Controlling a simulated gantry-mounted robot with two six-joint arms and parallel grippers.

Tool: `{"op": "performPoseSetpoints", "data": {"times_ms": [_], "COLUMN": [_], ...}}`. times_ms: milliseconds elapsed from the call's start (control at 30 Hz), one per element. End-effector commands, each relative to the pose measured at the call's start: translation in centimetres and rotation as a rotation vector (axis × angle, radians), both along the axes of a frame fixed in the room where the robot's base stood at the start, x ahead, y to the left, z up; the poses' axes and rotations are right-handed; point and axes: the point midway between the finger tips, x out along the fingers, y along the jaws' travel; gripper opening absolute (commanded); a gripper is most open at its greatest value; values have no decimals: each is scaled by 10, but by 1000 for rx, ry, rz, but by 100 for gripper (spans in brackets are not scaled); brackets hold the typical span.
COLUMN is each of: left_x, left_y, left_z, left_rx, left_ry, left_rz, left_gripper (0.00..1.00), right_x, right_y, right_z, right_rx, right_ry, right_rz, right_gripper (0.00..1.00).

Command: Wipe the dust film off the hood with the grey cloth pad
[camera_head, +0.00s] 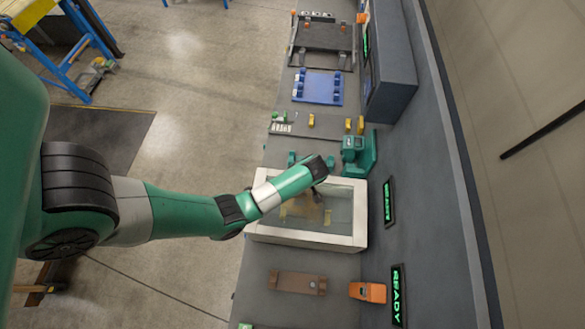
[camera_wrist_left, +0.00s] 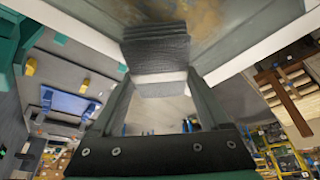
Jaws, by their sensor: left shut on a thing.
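The hood (camera_head: 305,239) is a white-framed box with a clear panel, on the bench in the middle of the head view. A brownish dust film (camera_head: 297,211) lies on the panel; it also shows as tan smears at the top of the left wrist view (camera_wrist_left: 200,22). My left gripper (camera_wrist_left: 160,88) is shut on the grey cloth pad (camera_wrist_left: 157,52), which sits between its fingers at the panel. I cannot tell whether the pad touches the panel. In the head view my left arm hides most of the pad. My right gripper is not in view.
A green machine (camera_head: 358,155) stands just behind the hood, with a blue rack (camera_head: 318,87) further back. A brown wooden part (camera_head: 298,282) and an orange block (camera_head: 367,292) lie in front of the hood. A dark wall with lit READY signs (camera_head: 398,294) runs along the right.

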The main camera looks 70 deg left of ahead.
Motion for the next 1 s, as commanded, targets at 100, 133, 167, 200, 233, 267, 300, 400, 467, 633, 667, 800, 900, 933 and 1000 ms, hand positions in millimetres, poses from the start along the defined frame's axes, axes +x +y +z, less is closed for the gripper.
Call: {"op": "performPoseSetpoints", "data": {"times_ms": [100,133,167,200,233,267,300,400,467,633,667,800,900,933,1000], "left_x": [0,0,0,0,0,0,0,0,0,0,0,0,0,0,0], "left_y": [0,0,0,0,0,0,0,0,0,0,0,0,0,0,0], "left_z": [0,0,0,0,-1,-1,-2,-4,-5,-8,-9,-12,-14,-14,-16], "left_rx": [0,0,0,0,0,0,0,0,0,0,0,0,0,0,0], "left_ry": [0,0,0,0,0,0,0,0,0,0,0,0,0,0,0], "left_rz": [0,0,0,0,0,0,0,0,0,0,0,0,0,-1,-1], "left_gripper": [24,24,24,24,24,24,24,24,24,24,24,24,24,24,24], "right_x": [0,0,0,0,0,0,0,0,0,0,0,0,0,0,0], "right_y": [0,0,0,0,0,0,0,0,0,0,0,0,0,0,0], "right_z": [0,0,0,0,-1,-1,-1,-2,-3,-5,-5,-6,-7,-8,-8], "right_rx": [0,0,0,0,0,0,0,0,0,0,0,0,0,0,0], "right_ry": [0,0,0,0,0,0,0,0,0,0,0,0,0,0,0], "right_rz": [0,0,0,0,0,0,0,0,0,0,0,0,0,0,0], "right_gripper": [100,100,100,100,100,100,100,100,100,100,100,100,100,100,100]}}
